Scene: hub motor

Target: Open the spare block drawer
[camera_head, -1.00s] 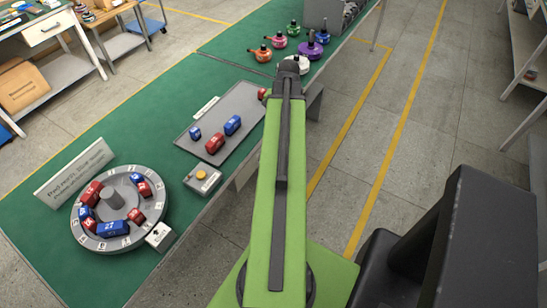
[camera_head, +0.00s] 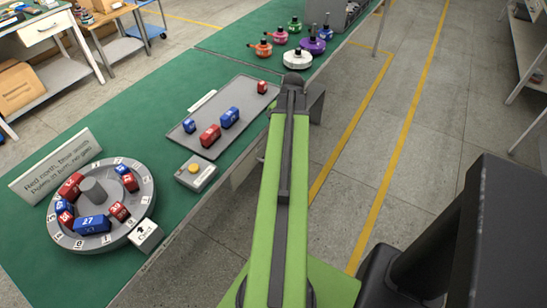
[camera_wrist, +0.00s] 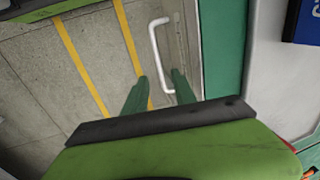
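In the wrist view a white bar handle (camera_wrist: 157,45) stands on a pale grey front beside the green bench edge (camera_wrist: 214,60). I take this front (camera_wrist: 188,40) to be the drawer; no label on it is readable. My gripper (camera_wrist: 160,76) has two green fingers, spread apart and empty. The handle's near end shows between the fingertips; I cannot tell whether either finger touches it. In the head view my green arm reaches toward the bench's right side, and my gripper and the drawer front are hidden there.
The green bench (camera_head: 60,140) carries a round numbered tray (camera_head: 140,205) with red and blue blocks. Beside it are a grey mat (camera_head: 247,93) with several blocks and a yellow-button box (camera_head: 196,173). Coloured motors (camera_head: 298,60) stand farther back. Floor (camera_head: 430,130) right of the bench is open.

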